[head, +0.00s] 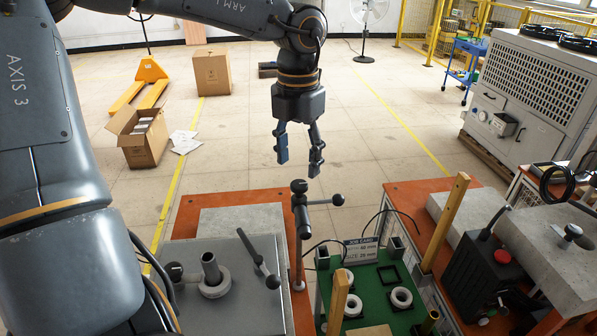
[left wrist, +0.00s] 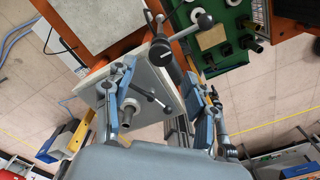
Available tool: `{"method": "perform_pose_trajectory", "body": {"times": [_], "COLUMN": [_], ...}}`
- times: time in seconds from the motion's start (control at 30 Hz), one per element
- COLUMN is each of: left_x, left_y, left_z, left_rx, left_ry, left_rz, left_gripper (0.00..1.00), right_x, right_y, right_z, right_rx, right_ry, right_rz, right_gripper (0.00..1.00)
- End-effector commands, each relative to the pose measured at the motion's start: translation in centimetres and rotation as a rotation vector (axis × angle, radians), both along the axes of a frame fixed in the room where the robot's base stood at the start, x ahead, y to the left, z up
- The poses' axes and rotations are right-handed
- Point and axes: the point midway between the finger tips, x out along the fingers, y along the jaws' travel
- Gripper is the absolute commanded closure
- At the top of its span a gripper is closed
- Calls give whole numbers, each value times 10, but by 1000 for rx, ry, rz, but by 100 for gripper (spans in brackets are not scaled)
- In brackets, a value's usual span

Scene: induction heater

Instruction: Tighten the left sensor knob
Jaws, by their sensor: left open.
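A dark upright post with a black knob on top (head: 299,187) and a side lever ending in a black ball (head: 338,200) stands at the back edge of the orange bench. I cannot tell for sure which knob is the left sensor knob. My left gripper (head: 299,166) hangs just above the post's top, fingers down and apart, with nothing between them. In the left wrist view the open fingers (left wrist: 162,78) frame the dark post (left wrist: 162,52); the lever's ball (left wrist: 206,21) is beyond them. My right gripper is not in view.
Left of the post, a grey plate (head: 190,255) carries a collared cylinder (head: 211,270) and a slanted rod with a ball end (head: 272,282).

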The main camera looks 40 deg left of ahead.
Motion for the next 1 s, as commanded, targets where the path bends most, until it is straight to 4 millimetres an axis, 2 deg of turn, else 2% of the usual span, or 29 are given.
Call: {"method": "perform_pose_trajectory", "body": {"times": [0.1,0.3,0.67,0.93,1.0], "left_x": [-1,0,0,0,0], "left_y": [0,0,0,0,0], "left_z": [-21,-43,-49,-49,-49], "left_rx": [-1,1,1,1,0], "left_ry": [6,2,-1,-1,-1], "left_rz": [0,0,0,0,0], "left_gripper": [44,44,44,97,98], "right_x": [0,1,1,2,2], "right_y": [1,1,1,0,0], "right_z": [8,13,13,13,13], "right_rx": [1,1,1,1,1], "right_ry": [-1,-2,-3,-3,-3], "right_rz": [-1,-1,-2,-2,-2], "right_gripper": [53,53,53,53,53]}}
